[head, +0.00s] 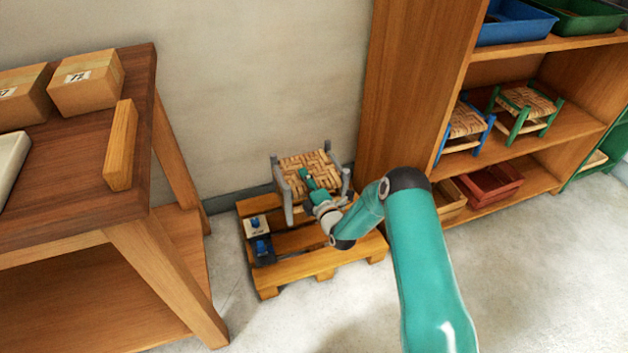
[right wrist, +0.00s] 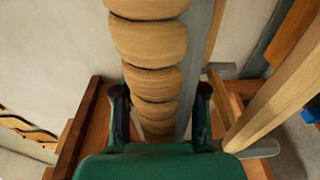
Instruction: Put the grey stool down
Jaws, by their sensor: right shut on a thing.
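The grey stool (head: 308,160) has grey legs and a woven tan seat. It is over the back of a low wooden pallet (head: 322,264) against the wall. It looks upright; I cannot tell whether its feet touch the slats. My right gripper (head: 308,184) is shut on the near edge of the seat. In the right wrist view the woven seat edge (right wrist: 148,45) runs down between the two dark fingers. Part of the stool's near side is hidden by the gripper. My left gripper is not in view.
Small white and dark items with blue tops (head: 257,236) are on the pallet's left. A wooden table (head: 140,200) with boxes (head: 87,83) stands at left. A shelf unit (head: 415,85) at right holds blue and green stools (head: 525,106). Floor in front is clear.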

